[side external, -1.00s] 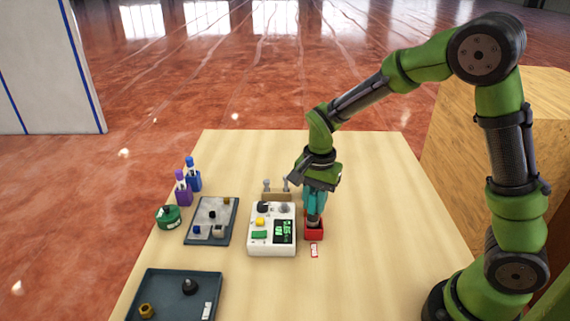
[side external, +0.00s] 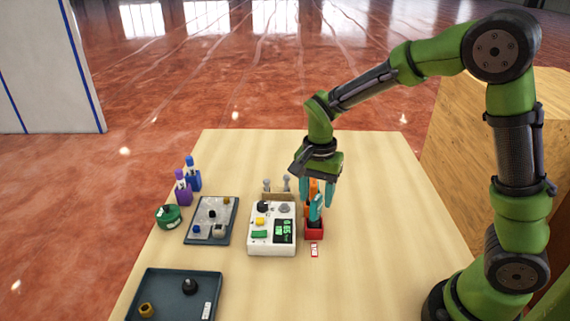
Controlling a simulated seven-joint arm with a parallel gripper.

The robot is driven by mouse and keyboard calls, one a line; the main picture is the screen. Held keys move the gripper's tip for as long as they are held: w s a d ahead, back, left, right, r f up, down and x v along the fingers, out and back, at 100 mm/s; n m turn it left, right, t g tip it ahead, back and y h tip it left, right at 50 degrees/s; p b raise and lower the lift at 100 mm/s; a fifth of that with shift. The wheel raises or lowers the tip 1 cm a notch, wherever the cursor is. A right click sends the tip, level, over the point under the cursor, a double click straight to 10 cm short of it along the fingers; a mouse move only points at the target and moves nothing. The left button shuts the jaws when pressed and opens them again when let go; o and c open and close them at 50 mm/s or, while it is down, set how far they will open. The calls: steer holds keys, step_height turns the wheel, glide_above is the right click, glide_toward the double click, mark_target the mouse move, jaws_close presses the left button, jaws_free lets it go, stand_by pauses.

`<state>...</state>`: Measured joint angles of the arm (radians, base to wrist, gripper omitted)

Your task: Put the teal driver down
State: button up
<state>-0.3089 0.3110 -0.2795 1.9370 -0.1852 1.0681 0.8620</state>
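The teal driver (side external: 316,209) stands with its lower end in a small red holder (side external: 314,233), beside the white box. My gripper (side external: 317,201) is above the holder, pointing down. Its two teal fingers are spread apart, with a gap between them. The driver's handle shows just below and between the fingertips, and the fingers do not appear to grip it. An orange part (side external: 309,211) shows behind the driver, partly hidden by it and the fingers.
Left of the holder is a white box (side external: 258,246) with knobs and a green display. Further left are a grey tray (side external: 190,236), a green round container (side external: 168,216) and purple and blue bottles (side external: 183,192). A dark tray (side external: 165,309) lies at front left. The table's right side is clear.

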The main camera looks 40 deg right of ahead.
step_height(320, 180, up, 7)
steer(key=shift+f, duration=0.1)
steer(key=s+r+n+t+y, duration=0.1)
steer(key=s+r+n+t, duration=0.2)
steer(key=s, duration=0.4)
steer(key=s+r+n+t+y, duration=0.1)
steer(key=s+r+n+t, duration=0.3)
steer(key=s+n, duration=0.2)
steer(key=shift+s+a, duration=0.4)
steer(key=shift+s, duration=0.2)
steer(key=shift+r, duration=0.15)
